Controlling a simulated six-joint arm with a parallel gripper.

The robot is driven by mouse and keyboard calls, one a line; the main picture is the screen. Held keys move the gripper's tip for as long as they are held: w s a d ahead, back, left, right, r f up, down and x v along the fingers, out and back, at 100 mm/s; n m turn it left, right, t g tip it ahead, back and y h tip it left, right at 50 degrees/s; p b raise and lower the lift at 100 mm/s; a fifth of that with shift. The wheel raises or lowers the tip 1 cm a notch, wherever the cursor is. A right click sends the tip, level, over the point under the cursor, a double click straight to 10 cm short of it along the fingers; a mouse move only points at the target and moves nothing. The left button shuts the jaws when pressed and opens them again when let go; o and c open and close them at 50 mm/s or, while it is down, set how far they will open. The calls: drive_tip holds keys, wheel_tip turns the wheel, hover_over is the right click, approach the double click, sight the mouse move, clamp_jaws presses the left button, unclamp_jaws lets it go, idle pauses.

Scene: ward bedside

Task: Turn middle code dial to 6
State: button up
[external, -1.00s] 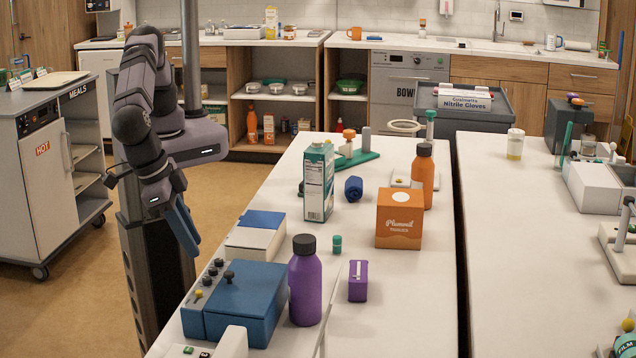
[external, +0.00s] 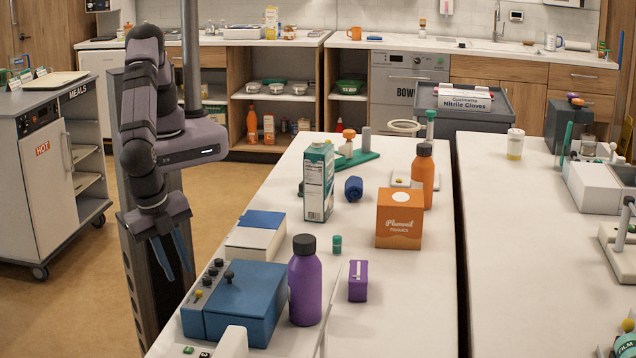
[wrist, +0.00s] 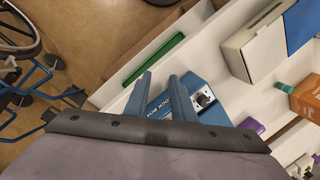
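The blue lock box (external: 250,298) sits at the near left end of the white table, with its lid down. A row of small dials (external: 207,281) runs along the blue-grey strip on its left side; one knob is yellow. Their settings are too small to read. In the wrist view the lock box (wrist: 212,116) shows its lettering and one dark knob (wrist: 203,98); my fingers hide part of it. My gripper (external: 180,273) is open and empty, left of the box and off the table edge. Its two fingertips (wrist: 161,76) are apart in the wrist view.
A white box with a blue lid (external: 257,236) stands just behind the lock box. A purple bottle (external: 306,285) stands close on its right. A carton (external: 318,182) and an orange tissue box (external: 399,222) stand farther back.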

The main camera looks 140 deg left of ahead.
drive_tip(key=s+a+f+b, duration=0.2)
drive_tip(key=s+a+b, duration=0.1)
drive_tip(key=s, duration=0.5)
drive_tip(key=s+a+f+m+g+h+b, duration=0.1)
drive_tip(key=s+a+b, duration=0.2)
drive_tip(key=s, duration=0.5)
drive_tip(key=s+a+f+m+g+h+b, duration=0.1)
drive_tip(key=s+a+f+b, duration=0.1)
drive_tip(key=s, duration=0.5)
drive_tip(key=a+b, duration=0.1)
drive_tip(key=a, duration=0.1)
drive_tip(key=shift+s+a+f, duration=0.3)
drive_tip(key=shift+s+a, duration=0.05)
drive_tip(key=shift+s, duration=0.05)
drive_tip(key=w+d+r+t+b, duration=0.1)
drive_tip(key=w+r+t, duration=0.1)
drive_tip(key=w+r, duration=0.3)
drive_tip(key=w+d+r+t+b, duration=0.1)
drive_tip(key=w+r, duration=0.3)
drive_tip(key=w, duration=0.8)
drive_tip(key=w+d+r+t+h+b, duration=0.1)
drive_tip(key=w+r+t, duration=0.3)
drive_tip(key=w, duration=0.4)
drive_tip(key=shift+w+d+r+n, duration=0.3)
drive_tip(key=shift+d+r, duration=0.3)
drive_tip(key=shift+r, duration=0.2)
